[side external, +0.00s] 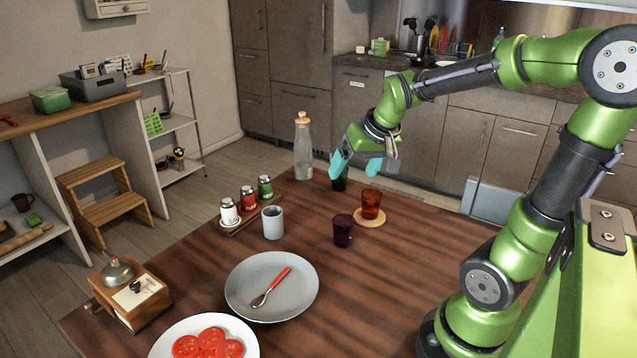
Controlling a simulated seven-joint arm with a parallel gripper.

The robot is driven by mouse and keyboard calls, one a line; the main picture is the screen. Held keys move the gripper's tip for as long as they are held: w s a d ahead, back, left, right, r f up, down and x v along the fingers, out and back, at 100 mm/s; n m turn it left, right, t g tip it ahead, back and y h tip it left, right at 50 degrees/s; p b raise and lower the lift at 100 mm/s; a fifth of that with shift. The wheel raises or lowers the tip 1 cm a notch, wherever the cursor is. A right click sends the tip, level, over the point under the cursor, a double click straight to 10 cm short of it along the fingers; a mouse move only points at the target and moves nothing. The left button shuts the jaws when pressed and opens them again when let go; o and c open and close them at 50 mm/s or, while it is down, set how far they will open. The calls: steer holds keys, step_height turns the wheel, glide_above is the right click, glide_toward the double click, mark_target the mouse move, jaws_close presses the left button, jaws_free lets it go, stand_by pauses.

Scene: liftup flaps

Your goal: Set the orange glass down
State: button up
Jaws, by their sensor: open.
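The orange glass (371,204) stands upright on a round wooden coaster (370,219) on the right part of the table. My gripper (357,168) is above the far side of the table, up and slightly left of the orange glass and apart from it. Its two cyan fingers are spread open. A dark green glass (339,183) stands below and behind the fingers, partly hidden by them. I cannot tell whether the fingers touch it.
A purple glass (343,231) stands just left of the coaster. A grey cup (272,222), shakers on a tray (247,201) and a glass bottle (303,147) stand further left. A grey plate (250,287) with a spoon lies in front. The table's right side is clear.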

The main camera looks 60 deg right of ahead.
steer(key=s+a+r+n+t+y, duration=0.1)
steer(key=s+a, duration=0.2)
steer(key=a, duration=0.5)
steer(key=s+a+r+n+y, duration=0.2)
steer(key=s+a, duration=0.2)
steer(key=a, duration=0.4)
steer(key=shift+t+y, duration=0.3)
steer(key=shift+t, duration=0.1)
steer(key=shift+r, duration=0.15)
